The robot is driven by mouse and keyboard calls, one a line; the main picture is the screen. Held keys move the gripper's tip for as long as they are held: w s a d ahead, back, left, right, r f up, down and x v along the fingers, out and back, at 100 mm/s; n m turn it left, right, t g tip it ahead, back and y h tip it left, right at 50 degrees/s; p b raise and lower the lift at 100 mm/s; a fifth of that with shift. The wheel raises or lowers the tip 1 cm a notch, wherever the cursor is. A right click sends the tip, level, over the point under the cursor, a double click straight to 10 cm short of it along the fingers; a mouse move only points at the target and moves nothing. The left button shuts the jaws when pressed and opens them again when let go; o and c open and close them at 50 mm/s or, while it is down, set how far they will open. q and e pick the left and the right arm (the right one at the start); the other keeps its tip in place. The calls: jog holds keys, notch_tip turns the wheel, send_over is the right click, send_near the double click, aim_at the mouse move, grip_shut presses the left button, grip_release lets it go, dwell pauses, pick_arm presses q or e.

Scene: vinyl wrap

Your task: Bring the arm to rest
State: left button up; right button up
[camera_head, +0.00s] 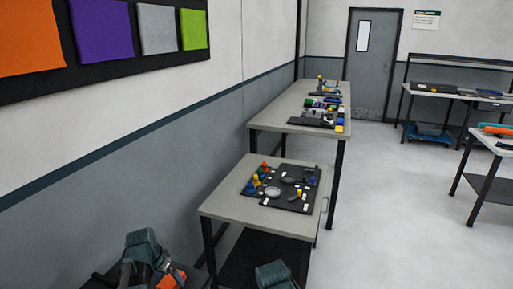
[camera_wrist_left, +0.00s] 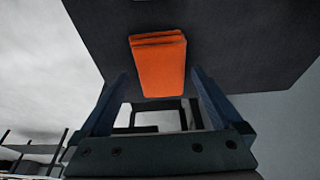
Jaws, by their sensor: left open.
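My left arm (camera_head: 143,247) shows at the bottom left of the head view, bent low, beside a dark surface. In the left wrist view my left gripper (camera_wrist_left: 159,77) has its two blue fingers spread apart. An orange folded piece (camera_wrist_left: 160,68) shows beyond and between the fingers, against a dark panel (camera_wrist_left: 230,40). I cannot tell how far it is from the fingertips; no finger is seen pressing on it. Orange (camera_head: 172,279) also shows beside my left arm in the head view. Part of my right arm (camera_head: 275,275) shows at the bottom edge; its gripper is out of view.
A grey table (camera_head: 230,205) ahead carries a black board (camera_head: 277,200) with small coloured parts. A longer table (camera_head: 275,115) stands behind it along the left wall. A black wall board (camera_head: 105,68) holds orange, purple, grey and green panels. The floor (camera_head: 400,180) at the right is open.

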pick_arm(q)
notch_tip(320, 180, up, 3)
jog(key=shift+f+p, duration=0.2)
jog(key=shift+p, duration=0.7)
jog(key=s+d, duration=0.7)
jog(key=d, duration=0.6)
jog(key=shift+s+d+r+p, duration=0.15)
jog(key=shift+r+p, duration=0.3)
